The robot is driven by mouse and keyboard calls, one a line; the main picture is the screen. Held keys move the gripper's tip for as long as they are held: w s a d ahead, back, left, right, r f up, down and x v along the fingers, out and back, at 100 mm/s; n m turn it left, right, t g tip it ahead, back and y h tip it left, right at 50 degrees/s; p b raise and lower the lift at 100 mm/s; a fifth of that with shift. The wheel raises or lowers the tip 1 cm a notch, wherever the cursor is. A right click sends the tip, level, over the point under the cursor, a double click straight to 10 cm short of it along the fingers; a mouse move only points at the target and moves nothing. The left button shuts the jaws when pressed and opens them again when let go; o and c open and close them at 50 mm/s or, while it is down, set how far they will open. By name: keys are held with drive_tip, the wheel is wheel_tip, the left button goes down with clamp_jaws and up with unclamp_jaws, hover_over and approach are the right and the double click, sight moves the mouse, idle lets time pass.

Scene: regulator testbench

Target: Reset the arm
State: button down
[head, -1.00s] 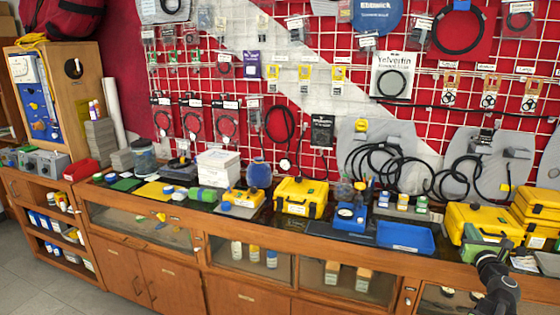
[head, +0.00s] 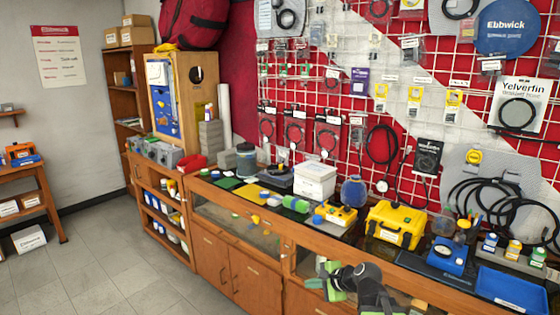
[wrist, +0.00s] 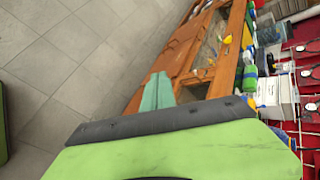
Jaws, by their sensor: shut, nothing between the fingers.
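My gripper (head: 326,281) shows at the bottom of the head view, with green parts and a dark wrist. It is in front of the wooden counter's cabinets (head: 227,262) and holds nothing. In the wrist view the shut pale green fingers (wrist: 157,92) point toward the cabinet front, beyond a grey bar and a broad green plate. No object is between the fingers. Part of my arm is cut off by the lower edge of the head view.
The countertop holds a yellow case (head: 396,224), a blue tray (head: 512,291), a white box stack (head: 315,181) and several small items. A wooden side table (head: 30,190) stands at the left. The tiled floor (head: 100,268) between is clear.

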drive_tip(key=s+a+f+n+g+h, duration=0.2)
drive_tip(key=s+f+n+g+h, duration=0.15)
drive_tip(key=s+f+n, duration=0.35)
drive_tip(key=s+d+n+g+h, duration=0.3)
drive_tip(key=s+d+n, duration=0.4)
drive_tip(key=d, duration=0.1)
drive_tip(key=shift+s+f+n+g, duration=0.15)
drive_tip(key=shift+f+n+g, duration=0.2)
drive_tip(key=shift+f, duration=0.1)
